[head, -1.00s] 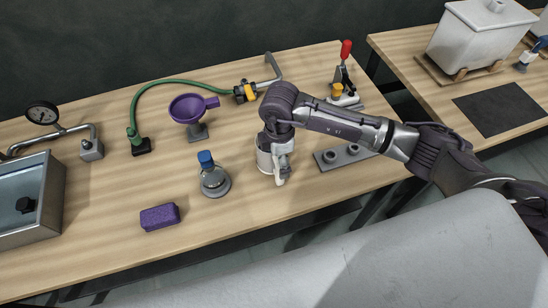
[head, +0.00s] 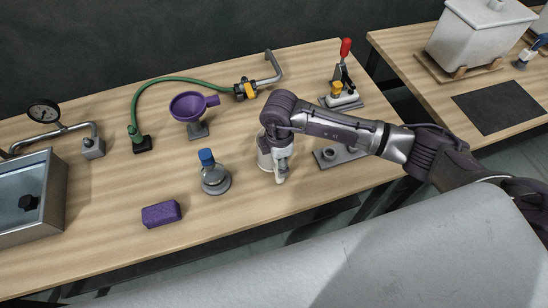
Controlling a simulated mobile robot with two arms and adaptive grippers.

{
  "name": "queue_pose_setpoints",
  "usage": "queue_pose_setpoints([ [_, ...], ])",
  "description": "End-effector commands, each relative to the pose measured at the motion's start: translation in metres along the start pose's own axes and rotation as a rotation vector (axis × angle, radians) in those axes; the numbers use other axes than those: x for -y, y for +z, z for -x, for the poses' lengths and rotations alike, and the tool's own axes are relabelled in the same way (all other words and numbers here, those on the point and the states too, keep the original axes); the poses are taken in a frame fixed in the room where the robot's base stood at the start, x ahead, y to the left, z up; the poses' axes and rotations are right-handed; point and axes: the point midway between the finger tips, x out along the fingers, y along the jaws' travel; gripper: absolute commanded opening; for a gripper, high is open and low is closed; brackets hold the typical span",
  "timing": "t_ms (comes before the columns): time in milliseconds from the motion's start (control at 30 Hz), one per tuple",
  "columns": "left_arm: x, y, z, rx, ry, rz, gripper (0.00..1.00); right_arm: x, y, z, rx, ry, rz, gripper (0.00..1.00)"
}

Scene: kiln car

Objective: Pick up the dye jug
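A pale grey cylindrical vessel, apparently the dye jug (head: 263,160), stands upright on the wooden bench near the middle of the head view. My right arm comes in from the right, and its gripper (head: 281,175) points down at the vessel's right front side. The gripper and wrist hide much of the vessel. I cannot tell whether the fingers touch it or are closed on it. My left gripper is not in view.
A grey plate with round fittings (head: 328,157) and a red-handled clamp (head: 343,85) are to the right.

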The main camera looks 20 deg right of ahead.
Motion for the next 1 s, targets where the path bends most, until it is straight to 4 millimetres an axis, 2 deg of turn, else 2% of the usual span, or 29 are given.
queue_pose_setpoints([
  [367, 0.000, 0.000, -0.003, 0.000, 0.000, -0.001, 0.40, -0.001, -0.001, 0.005, -0.002, 0.002, 0.001, 0.00],
  [533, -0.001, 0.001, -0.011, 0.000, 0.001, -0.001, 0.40, -0.001, -0.001, 0.023, -0.003, 0.005, 0.002, 0.00],
  [633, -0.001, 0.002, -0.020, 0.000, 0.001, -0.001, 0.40, -0.001, -0.001, 0.042, -0.003, 0.007, 0.004, 0.00],
  [1000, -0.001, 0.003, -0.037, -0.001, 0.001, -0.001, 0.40, 0.081, -0.018, 0.088, -0.004, 0.003, 0.006, 0.00],
])
